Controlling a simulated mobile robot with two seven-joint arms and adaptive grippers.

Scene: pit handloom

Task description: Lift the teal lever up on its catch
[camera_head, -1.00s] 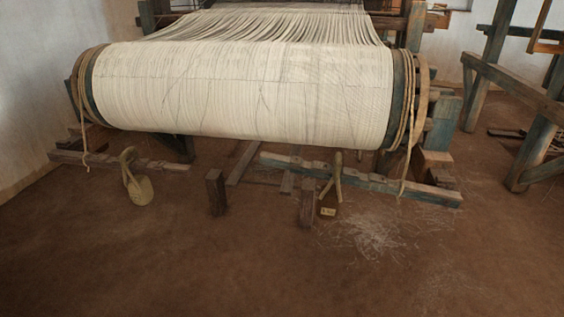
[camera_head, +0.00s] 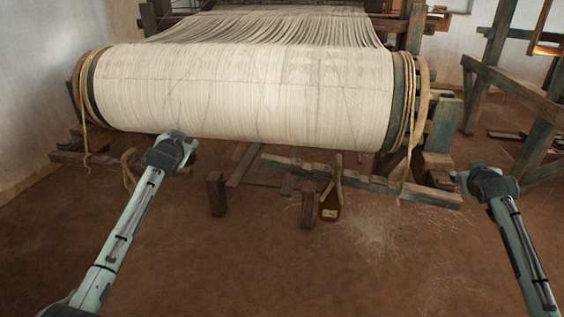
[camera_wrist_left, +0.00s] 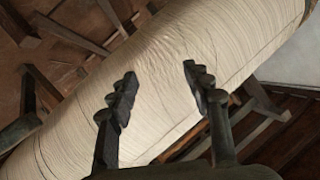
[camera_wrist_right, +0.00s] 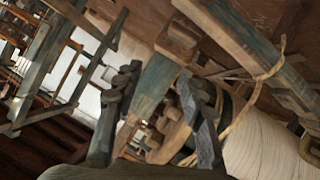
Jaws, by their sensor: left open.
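A long, worn teal bar with notches, probably the teal lever (camera_head: 375,184), lies low beneath the right half of the cloth roll in the head view. I cannot make out its catch. What looks like the same bar (camera_wrist_right: 244,45) crosses the upper right of the right wrist view, with a rope around it. My right gripper (camera_head: 461,178) is empty, near the bar's right end in the head view; its fingers (camera_wrist_right: 158,74) are apart. My left gripper (camera_head: 191,147) is in front of the roll's lower left; its fingers (camera_wrist_left: 159,73) are apart with nothing between them.
The wide cream warp roll (camera_head: 240,95) fills the space behind. Two short wooden posts (camera_head: 216,194) stand on the floor in front. A timber frame (camera_head: 510,90) stands at right. The front floor is clear.

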